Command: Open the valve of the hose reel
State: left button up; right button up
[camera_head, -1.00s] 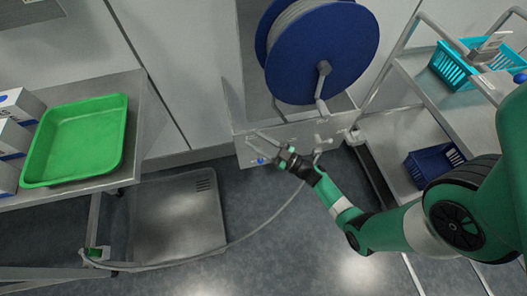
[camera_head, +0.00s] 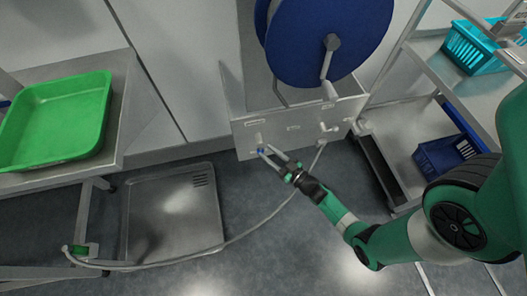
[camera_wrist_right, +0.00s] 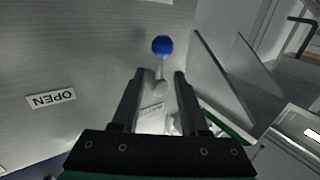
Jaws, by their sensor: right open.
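The hose reel (camera_head: 330,45) is a blue drum above a grey metal box with a labelled front panel (camera_head: 290,138). The valve lever has a blue ball knob (camera_head: 261,151), low on the left of that panel. In the right wrist view the knob (camera_wrist_right: 162,45) sits just beyond the fingertips, with its pale stem running down between the fingers to a round pivot (camera_wrist_right: 160,88). My right gripper (camera_head: 267,151) is open, its fingers either side of the stem in that view; contact cannot be told. My left gripper is not in view.
An OPEN label (camera_wrist_right: 50,98) is upside down left of the lever in the wrist view. A grey hose (camera_head: 240,236) runs along the floor. A green tray (camera_head: 58,116) lies on the left table. A shelf with blue baskets (camera_head: 445,152) stands at right.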

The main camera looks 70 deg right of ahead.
jog(key=shift+b+x, duration=0.35)
jog(key=shift+x, duration=1.1)
grip_shut()
dwell(0.3)
